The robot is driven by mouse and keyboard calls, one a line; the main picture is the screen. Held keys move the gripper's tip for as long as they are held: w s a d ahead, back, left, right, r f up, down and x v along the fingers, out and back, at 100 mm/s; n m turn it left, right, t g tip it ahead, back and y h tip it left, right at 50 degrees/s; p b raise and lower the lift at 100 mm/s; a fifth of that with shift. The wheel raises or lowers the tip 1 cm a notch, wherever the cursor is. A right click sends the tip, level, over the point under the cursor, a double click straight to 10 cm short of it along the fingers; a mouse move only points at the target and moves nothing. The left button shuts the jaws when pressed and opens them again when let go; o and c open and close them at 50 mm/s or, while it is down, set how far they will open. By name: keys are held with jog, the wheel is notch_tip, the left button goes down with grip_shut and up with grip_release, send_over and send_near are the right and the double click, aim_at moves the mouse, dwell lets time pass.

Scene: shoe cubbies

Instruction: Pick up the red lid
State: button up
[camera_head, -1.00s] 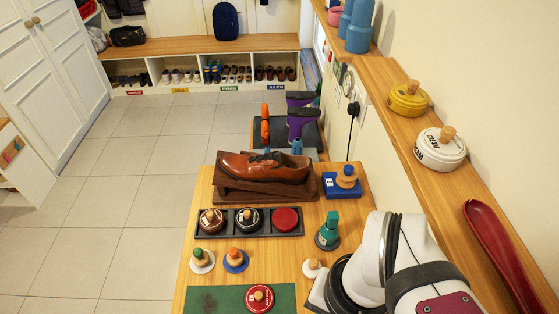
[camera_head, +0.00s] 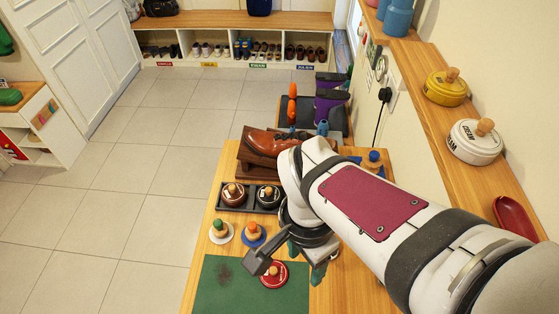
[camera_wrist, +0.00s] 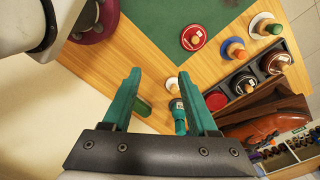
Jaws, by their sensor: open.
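A red lid with a pale wooden knob and a white label (camera_head: 274,275) lies on the green mat (camera_head: 225,288). In the wrist view the red lid (camera_wrist: 193,38) is at the upper middle, clear of my fingers. My gripper (camera_wrist: 158,78) is open and empty, its green fingers apart over the wooden table. In the head view my gripper hangs beside and above the lid; the arm hides part of the table. The wrist view also shows a plain red disc (camera_wrist: 216,100) in the dark tray (camera_wrist: 229,68), near the right finger.
Two labelled knobbed jars (camera_head: 233,194) sit in the tray. Pegged discs (camera_head: 221,232) stand between tray and mat. A brown shoe (camera_head: 272,142) rests behind. A teal-topped object (camera_wrist: 179,115) is near my fingers. A wall shelf (camera_head: 430,107) runs along the right.

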aim_at(273, 270)
jog(key=w+a+f+m+t+h, duration=0.1)
jog(key=w+a+f+m, duration=0.2)
jog(key=a, duration=0.5)
jog(key=f, duration=0.5)
jog(key=w+d+f, duration=0.1)
jog(key=f, duration=0.4)
jog(key=d+f, duration=0.1)
jog(key=f, duration=0.5)
jog(key=shift+w, duration=0.4)
grip_shut()
